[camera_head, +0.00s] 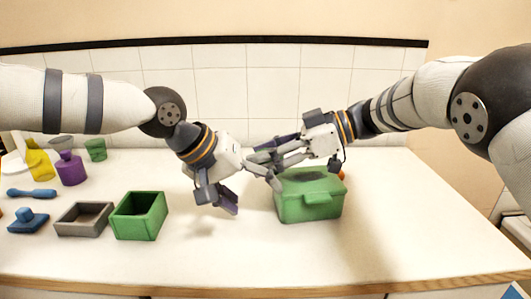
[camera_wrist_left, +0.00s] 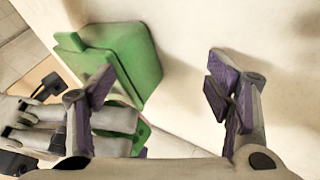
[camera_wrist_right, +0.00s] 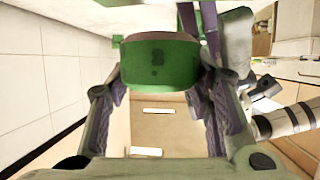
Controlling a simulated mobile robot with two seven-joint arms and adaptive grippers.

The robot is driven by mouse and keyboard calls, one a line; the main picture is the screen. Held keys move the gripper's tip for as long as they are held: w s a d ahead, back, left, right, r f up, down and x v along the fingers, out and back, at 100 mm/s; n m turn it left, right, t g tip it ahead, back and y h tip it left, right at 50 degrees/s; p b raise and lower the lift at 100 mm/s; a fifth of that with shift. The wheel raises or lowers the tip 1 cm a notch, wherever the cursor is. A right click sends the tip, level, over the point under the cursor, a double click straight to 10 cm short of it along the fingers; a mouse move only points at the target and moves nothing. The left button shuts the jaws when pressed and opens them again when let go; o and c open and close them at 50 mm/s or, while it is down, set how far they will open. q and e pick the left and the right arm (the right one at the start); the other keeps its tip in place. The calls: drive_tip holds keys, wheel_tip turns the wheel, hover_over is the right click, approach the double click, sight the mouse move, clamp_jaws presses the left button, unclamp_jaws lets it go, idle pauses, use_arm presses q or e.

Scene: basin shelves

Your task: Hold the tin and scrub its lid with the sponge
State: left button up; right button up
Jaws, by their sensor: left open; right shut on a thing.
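The green tin (camera_head: 312,208), lid on, stands upright on the counter right of centre. A dark patch shows on its lid. It also shows in the left wrist view (camera_wrist_left: 130,55). My left gripper (camera_head: 250,193) is open and empty, just left of the tin; one finger is close to the tin's side. My right gripper (camera_head: 268,152) is above the tin's left rear part, shut on a green block that looks like the sponge (camera_wrist_right: 160,65). The block shows dark marks. The grippers overlap in the head view, so whether they touch is unclear.
A green open box (camera_head: 141,230) and a brown open box (camera_head: 84,231) stand to the left. Blue tools (camera_head: 30,193), a yellow item (camera_head: 39,160), a purple item (camera_head: 70,170) and a green cup (camera_head: 95,150) are further left. The counter's front right is clear.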

sight(283, 178)
drive_tip(key=shift+f, duration=0.9)
drive_tip(key=shift+d, duration=5.4)
use_arm(q)
drive_tip(key=shift+r, duration=0.65)
use_arm(e)
drive_tip(key=shift+a, duration=1.7)
use_arm(q)
drive_tip(key=shift+s+r+p, duration=0.1)
drive_tip(key=shift+r+p, duration=0.15)
drive_tip(key=shift+p, duration=0.05)
use_arm(e)
drive_tip(key=shift+a+f, duration=0.2)
drive_tip(key=shift+a, duration=3.6)
